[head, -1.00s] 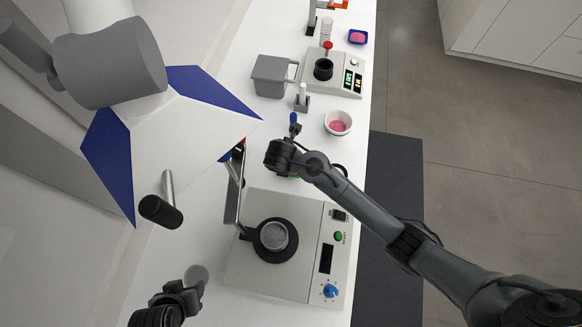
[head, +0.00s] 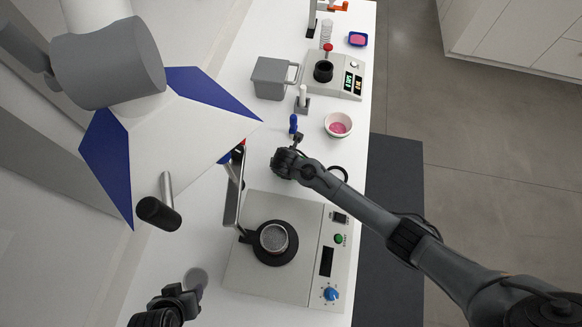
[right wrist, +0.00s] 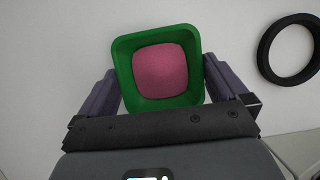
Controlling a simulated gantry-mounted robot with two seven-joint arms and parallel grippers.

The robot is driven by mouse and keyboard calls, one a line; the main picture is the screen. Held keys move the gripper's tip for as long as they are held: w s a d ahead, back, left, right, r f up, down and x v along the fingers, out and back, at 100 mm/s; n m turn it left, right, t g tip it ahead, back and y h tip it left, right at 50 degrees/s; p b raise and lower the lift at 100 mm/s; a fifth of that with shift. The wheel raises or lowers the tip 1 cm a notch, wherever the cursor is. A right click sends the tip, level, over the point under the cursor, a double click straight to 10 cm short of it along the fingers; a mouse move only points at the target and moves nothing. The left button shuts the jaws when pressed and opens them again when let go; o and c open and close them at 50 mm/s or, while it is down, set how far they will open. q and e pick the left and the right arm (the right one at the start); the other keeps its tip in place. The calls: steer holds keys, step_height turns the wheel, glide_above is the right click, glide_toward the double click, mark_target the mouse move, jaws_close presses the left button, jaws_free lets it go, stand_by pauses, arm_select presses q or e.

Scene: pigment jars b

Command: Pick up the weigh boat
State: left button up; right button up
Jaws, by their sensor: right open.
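The weigh boat (right wrist: 126,62) is a green square dish with rounded corners, holding a mound of pink powder (right wrist: 161,71). It lies on the white bench in the right wrist view, slightly turned. My right gripper (right wrist: 160,85) is open, with one finger on each side of the boat, close to its walls; I cannot tell whether they touch it. In the head view the right gripper (head: 287,163) points down at the bench and hides the boat. My left gripper (head: 182,297) is at the bottom left, away from the boat, its jaw opening unclear.
A black ring (right wrist: 269,52) lies right of the boat. A hotplate-like device (head: 316,235) with a round metal dish (head: 274,238) stands just in front. Behind are a blue-handled tool (head: 293,123), a white bowl (head: 338,125), a grey container (head: 270,78) and a small blue tray (head: 358,40).

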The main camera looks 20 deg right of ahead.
steer(key=c, duration=0.8)
steer(key=shift+o, duration=0.2)
steer(key=shift+r, duration=0.1)
steer(key=shift+r, duration=0.55)
steer(key=r, duration=0.3)
steer(key=shift+s+d+r, duration=0.25)
steer(key=shift+s+d, duration=0.05)
steer(key=shift+s, duration=0.1)
steer(key=s+d+r+p, duration=0.2)
steer(key=s+d+r, duration=0.4)
steer(key=s, duration=0.2)
steer(key=shift+s+d, duration=0.15)
steer(key=shift+s, duration=0.15)
steer(key=shift+w, duration=0.1)
